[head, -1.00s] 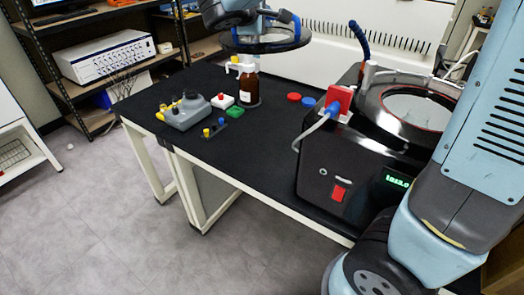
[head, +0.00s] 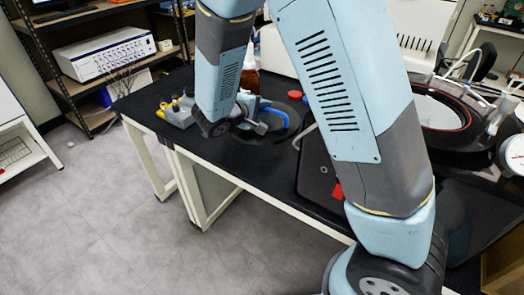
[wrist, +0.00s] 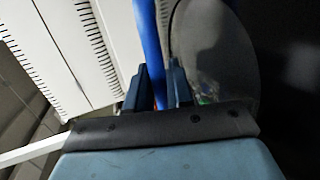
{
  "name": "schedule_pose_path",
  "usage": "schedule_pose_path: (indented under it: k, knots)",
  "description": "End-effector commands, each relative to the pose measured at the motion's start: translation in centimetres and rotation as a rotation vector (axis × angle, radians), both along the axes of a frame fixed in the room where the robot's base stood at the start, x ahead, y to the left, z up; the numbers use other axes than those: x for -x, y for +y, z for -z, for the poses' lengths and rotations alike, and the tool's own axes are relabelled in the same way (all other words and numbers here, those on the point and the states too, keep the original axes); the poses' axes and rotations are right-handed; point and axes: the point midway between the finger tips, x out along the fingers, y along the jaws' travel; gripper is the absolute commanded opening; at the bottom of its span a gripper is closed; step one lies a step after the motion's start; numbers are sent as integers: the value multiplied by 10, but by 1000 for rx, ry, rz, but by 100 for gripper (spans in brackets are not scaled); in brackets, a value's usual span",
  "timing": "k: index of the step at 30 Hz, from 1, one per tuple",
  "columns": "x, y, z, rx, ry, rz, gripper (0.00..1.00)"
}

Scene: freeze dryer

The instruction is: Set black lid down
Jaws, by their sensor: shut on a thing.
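The black lid (head: 292,106) is a dark round disc with a blue handle (head: 283,118). In the head view it is low over the middle of the black table, partly hidden by my arm. My gripper (head: 256,116) is shut on the blue handle. In the wrist view, the handle (wrist: 151,48) stands between the two fingers of my gripper (wrist: 158,85), and the lid's greyish disc (wrist: 217,50) shows beside it. I cannot tell whether the lid touches the table.
The freeze dryer's open round chamber (head: 440,108) is at the right. A grey tool holder (head: 178,112) sits at the table's left, and a brown bottle (head: 250,82) is mostly hidden behind my arm. A red cap (head: 295,94) lies behind the lid. The front left of the table (head: 185,140) is clear.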

Motion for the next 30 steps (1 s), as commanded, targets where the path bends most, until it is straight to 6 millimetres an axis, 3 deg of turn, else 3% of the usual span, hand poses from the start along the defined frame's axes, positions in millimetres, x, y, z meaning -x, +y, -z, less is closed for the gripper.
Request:
schedule_pose_path:
  k: [15, 25, 30]
  knots:
    - [3, -3, 61, -1, -2, 16, 0]
    - [3, -3, 77, -2, -1, 17, 0]
    - [3, -4, 97, -1, 0, 16, 0]
